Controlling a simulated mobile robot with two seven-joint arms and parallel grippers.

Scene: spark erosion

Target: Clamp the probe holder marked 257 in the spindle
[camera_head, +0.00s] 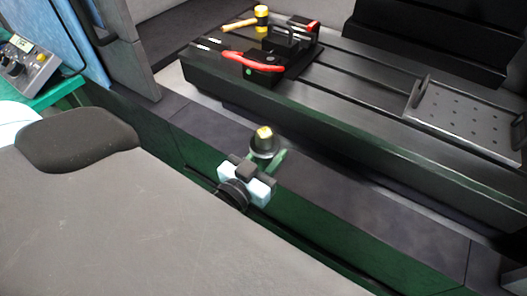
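My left gripper (265,160) shows near the middle of the view, with a pale body, a dark wrist and green fingers. It is shut on a probe holder (263,145), a dark, tapered piece with a brass-coloured top. The holder points up and is held in front of the machine's table, clear of it. I cannot read a number on the holder. The spindle cannot be made out in this view. My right gripper is not in view.
Behind the holder is the dark machine table (330,108). On it are a vise (287,50) with a red handle, a yellow-headed mallet (261,17) and a perforated plate (468,112). A control box (25,68) stands at far left. A large grey surface fills the lower left.

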